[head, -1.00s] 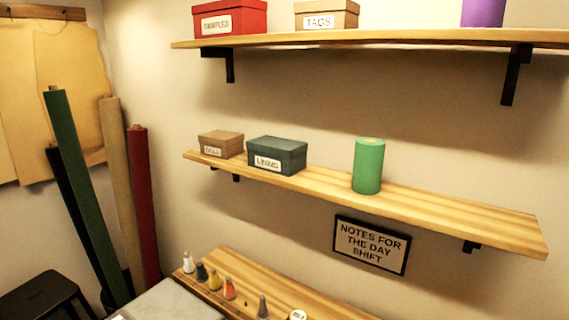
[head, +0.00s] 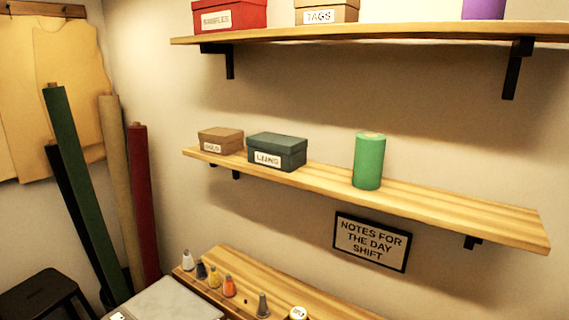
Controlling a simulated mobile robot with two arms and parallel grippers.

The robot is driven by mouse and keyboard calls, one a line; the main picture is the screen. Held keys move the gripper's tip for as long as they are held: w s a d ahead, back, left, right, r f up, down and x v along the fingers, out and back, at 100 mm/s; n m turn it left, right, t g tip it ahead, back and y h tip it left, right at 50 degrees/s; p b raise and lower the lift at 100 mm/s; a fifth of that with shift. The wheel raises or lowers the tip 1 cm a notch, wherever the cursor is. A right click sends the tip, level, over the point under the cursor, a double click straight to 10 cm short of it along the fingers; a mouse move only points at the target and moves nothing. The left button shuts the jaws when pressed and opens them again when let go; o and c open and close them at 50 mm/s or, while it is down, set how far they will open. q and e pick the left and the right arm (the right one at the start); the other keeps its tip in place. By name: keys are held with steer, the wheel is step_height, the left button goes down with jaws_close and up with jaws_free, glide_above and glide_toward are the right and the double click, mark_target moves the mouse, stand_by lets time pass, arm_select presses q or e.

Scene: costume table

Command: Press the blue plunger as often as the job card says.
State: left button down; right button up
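No blue plunger shows in the head view. No job card with a readable count shows; a framed sign (head: 372,242) on the wall reads "NOTES FOR THE DAY SHIFT".
Shelves above hold boxes and a green roll (head: 369,161). Fabric rolls (head: 88,190) lean at left beside a black stool (head: 40,296).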

jaws_close()
stand_by(1.5)
